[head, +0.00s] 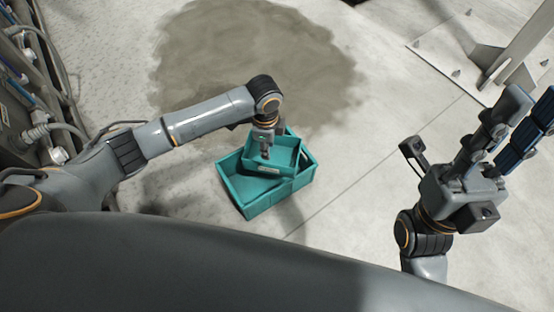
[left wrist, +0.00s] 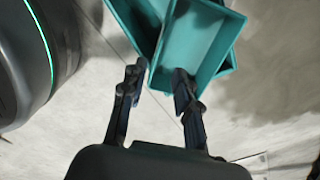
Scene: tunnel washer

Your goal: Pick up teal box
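A smaller teal box (head: 285,155) sits askew in a larger teal box (head: 248,200) on the floor, in the middle of the head view. In the left wrist view the smaller box (left wrist: 205,40) lies at the top, with part of the larger box (left wrist: 135,20) behind it. My left gripper (head: 265,154) points down at the smaller box. In the left wrist view its fingers (left wrist: 158,75) are apart, one overlapping the box interior and one outside its near side wall. I cannot tell whether they touch it. My right gripper (head: 515,120) is raised at the right, fingers apart and empty.
Machinery with hoses (head: 40,120) lines the left edge. A metal post on a base plate (head: 480,60) stands at the upper right. A dark damp patch (head: 250,55) marks the concrete behind the boxes. The floor right of the boxes is clear.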

